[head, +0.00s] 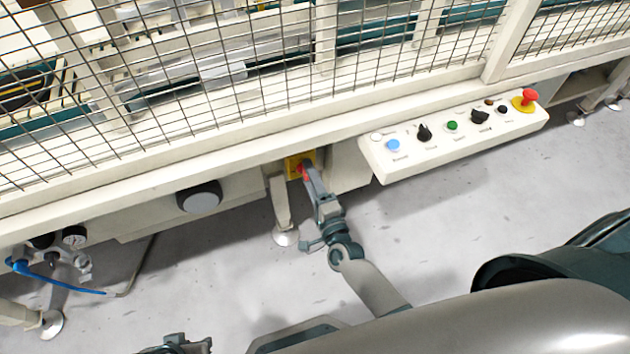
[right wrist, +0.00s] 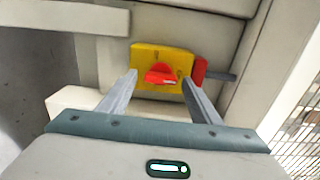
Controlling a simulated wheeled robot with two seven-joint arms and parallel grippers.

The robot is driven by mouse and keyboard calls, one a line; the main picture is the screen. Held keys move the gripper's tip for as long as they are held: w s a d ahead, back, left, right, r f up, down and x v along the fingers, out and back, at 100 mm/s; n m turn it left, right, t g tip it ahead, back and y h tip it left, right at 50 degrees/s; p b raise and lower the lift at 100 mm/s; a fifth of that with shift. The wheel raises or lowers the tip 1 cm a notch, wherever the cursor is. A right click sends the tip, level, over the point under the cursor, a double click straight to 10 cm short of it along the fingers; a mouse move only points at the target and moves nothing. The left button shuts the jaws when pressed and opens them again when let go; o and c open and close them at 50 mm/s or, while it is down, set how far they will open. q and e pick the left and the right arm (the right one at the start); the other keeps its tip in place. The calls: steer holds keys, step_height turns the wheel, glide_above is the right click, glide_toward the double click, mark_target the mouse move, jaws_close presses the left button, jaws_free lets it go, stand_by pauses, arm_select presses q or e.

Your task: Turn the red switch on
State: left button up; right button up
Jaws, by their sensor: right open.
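The red switch (right wrist: 160,73) is a rotary knob on a yellow plate (right wrist: 148,54), seen in the right wrist view. Its handle lies roughly crosswise in that view. In the head view the yellow plate (head: 292,166) shows under the machine's beam, partly hidden by my right gripper. My right gripper (right wrist: 159,82) is open, with one finger on each side of the knob; I cannot tell whether they touch it. My left gripper (head: 178,346) is only partly in the head view, at the bottom edge, away from the switch; its jaws are not clear.
A red part (right wrist: 200,72) with a grey rod sits right beside the yellow plate. A control panel (head: 375,165) with buttons, knobs and a red emergency stop (head: 529,97) juts out at the right. A machine leg (head: 281,205) stands left of my right gripper. The grey floor is clear.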

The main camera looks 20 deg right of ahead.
steer(key=shift+s, duration=0.15)
arm_select(q)
steer(key=shift+w+d+t+b, duration=0.3)
steer(key=shift+w+d, duration=0.05)
steer(key=shift+d, duration=0.05)
arm_select(e)
steer(key=s, duration=1.7)
steer(key=shift+d, duration=0.3)
steer(key=s+a+f+n+g+y+p, duration=0.25)
steer(key=f+n+g+p, duration=0.3)
steer(key=f+n, duration=0.5)
arm_select(q)
step_height(320, 180, down, 17)
steer(key=d+t+p, duration=0.1)
steer(key=p, duration=0.5)
steer(key=shift+w+t+h, duration=0.3)
steer(key=shift+w, duration=0.15)
arm_select(e)
steer(key=s+d+f+n+g+h, duration=0.2)
steer(key=s+d+f+n+g, duration=0.2)
steer(key=s+f+n+g, duration=0.3)
step_height(320, 180, down, 4)
steer(key=s+n, duration=0.2)
steer(key=shift+s+n, duration=0.25)
steer(key=shift+n, duration=0.1)
